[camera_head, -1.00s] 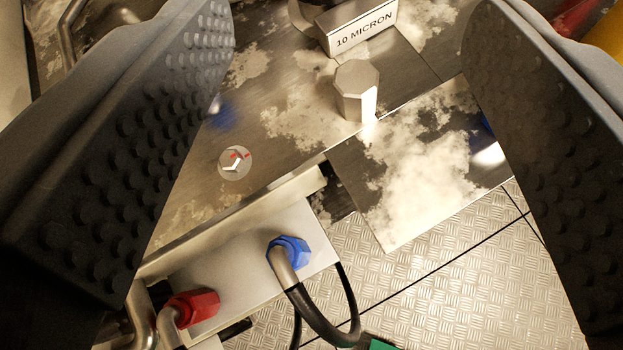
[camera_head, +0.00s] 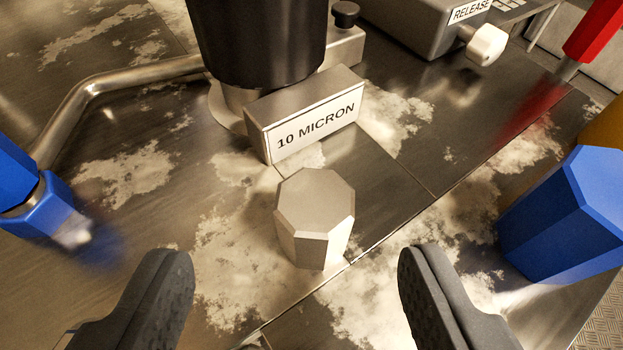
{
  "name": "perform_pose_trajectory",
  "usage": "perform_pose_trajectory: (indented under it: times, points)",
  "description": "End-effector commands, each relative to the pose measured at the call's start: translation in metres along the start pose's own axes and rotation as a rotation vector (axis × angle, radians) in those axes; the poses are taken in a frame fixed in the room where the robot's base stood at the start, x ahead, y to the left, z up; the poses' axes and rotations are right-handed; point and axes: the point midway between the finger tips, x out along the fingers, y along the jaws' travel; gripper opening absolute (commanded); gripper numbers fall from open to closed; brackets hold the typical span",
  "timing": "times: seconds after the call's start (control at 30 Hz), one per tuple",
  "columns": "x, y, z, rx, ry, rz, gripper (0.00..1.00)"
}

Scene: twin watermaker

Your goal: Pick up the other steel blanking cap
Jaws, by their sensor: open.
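A steel blanking cap (camera_head: 314,212), a plain grey-silver eight-sided block, stands upright on the stained metal top, just in front of the "10 MICRON" sign. My gripper (camera_head: 292,290) is open, with its two dark fingers at the bottom of the view. The fingers are on either side of the cap's line and nearer to the camera than the cap. Nothing is between them, and neither finger visibly touches the cap. No second steel cap shows.
The "10 MICRON" block (camera_head: 305,113) and a black filter housing (camera_head: 262,40) stand close behind the cap. A large blue cap (camera_head: 565,220) stands at right. Blue fittings (camera_head: 35,205) are at left. A release box (camera_head: 425,25) and red part (camera_head: 598,32) are at upper right.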

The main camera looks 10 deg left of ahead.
Motion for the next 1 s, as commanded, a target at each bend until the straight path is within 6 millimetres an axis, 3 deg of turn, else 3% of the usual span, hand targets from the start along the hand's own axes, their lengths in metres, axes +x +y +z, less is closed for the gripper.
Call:
perform_pose_trajectory:
  times: [0.23, 0.5, 0.77, 0.97, 1.0]
  points:
    - [0.016, 0.004, 0.004, 0.002, -0.001, 0.002, 0.57]
    - [0.051, 0.008, 0.008, 0.003, 0.001, 0.002, 0.57]
    - [0.055, 0.008, 0.006, 0.001, 0.002, 0.001, 0.57]
    - [0.055, 0.008, 0.006, 0.001, 0.001, 0.001, 0.08]
    - [0.055, 0.008, 0.006, 0.001, 0.001, 0.001, 0.08]
